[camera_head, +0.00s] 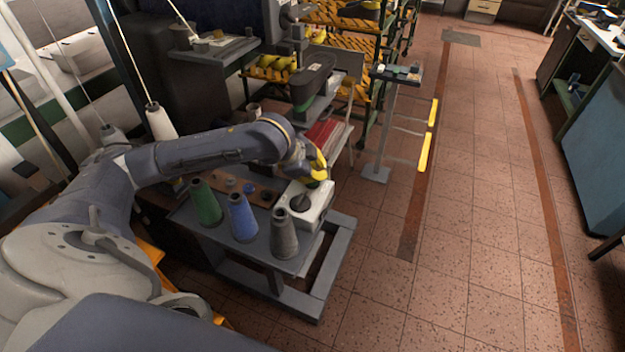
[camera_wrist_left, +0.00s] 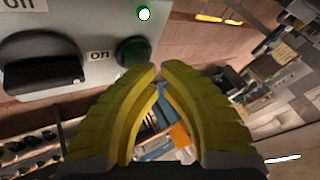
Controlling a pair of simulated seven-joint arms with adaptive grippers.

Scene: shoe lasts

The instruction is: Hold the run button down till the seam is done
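A white control box (camera_head: 308,212) stands on the grey cart, with a dark round knob on top. In the left wrist view its face (camera_wrist_left: 92,22) shows a black rotary knob (camera_wrist_left: 40,66), a dark green round button (camera_wrist_left: 133,52) beside the label "on", and a small bright lamp (camera_wrist_left: 144,14) ringed in green. My left gripper (camera_head: 320,168) is at the box's far side in the head view. In the left wrist view its yellow fingers (camera_wrist_left: 161,69) meet almost at the tips, with nothing between. One tip overlaps the button's edge; I cannot tell whether it touches. My right gripper is out of view.
Green (camera_head: 206,203), blue (camera_head: 242,218) and grey (camera_head: 285,235) thread cones stand on the cart close to the box. A dark machine head (camera_head: 313,82) stands behind my left gripper. A small pedestal stand (camera_head: 385,130) is to the right. The tiled floor beyond is clear.

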